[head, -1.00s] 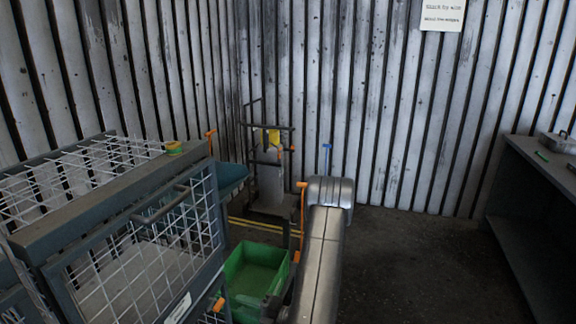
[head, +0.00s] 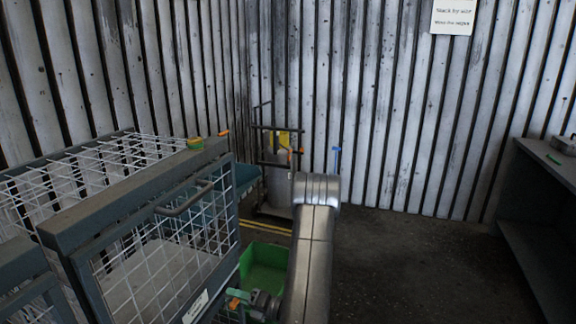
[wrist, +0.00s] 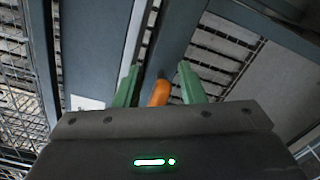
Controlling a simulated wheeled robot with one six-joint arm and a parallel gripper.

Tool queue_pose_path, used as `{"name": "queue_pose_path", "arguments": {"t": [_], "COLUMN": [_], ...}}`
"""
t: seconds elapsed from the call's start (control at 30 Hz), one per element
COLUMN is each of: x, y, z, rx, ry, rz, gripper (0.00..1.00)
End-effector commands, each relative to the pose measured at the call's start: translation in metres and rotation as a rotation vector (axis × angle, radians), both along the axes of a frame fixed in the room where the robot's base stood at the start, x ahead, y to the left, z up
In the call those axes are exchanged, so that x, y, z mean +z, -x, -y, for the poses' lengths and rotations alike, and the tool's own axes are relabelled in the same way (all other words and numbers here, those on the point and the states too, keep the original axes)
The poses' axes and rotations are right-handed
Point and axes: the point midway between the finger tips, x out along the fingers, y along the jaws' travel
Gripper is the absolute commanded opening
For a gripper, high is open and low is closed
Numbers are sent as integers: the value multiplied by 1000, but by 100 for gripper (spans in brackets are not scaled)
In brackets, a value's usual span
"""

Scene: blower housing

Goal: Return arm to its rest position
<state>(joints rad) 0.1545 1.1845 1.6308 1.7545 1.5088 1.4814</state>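My gripper (head: 240,298) is low beside the front right corner of the wire-mesh cage (head: 60,232), left of my silver arm. In the wrist view its two green fingers (wrist: 158,78) are spread apart. A rounded orange piece (wrist: 159,93) shows between them, with a visible gap on each side. An orange piece (head: 234,304) also shows by the gripper in the head view. I cannot tell whether the fingers touch anything. My arm hides part of the floor and the green bin.
A green bin (head: 264,262) sits on the floor just behind my gripper. The cage door handle (head: 185,198) sticks out at the left. A wheeled frame (head: 275,165) stands in the back corner. A grey bench (head: 548,180) is at the right, with open floor before it.

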Motion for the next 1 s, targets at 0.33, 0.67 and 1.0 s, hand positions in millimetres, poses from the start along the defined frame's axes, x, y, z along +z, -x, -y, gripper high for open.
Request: {"name": "queue_pose_path", "arguments": {"t": [0.33,0.67,1.0], "x": [1,4,5], "y": [2,5,8], "z": [-1,-2,-3], "rx": [0,0,1], "ry": [104,204,302], "rz": [287,561,835], "gripper": [36,36,36]}}
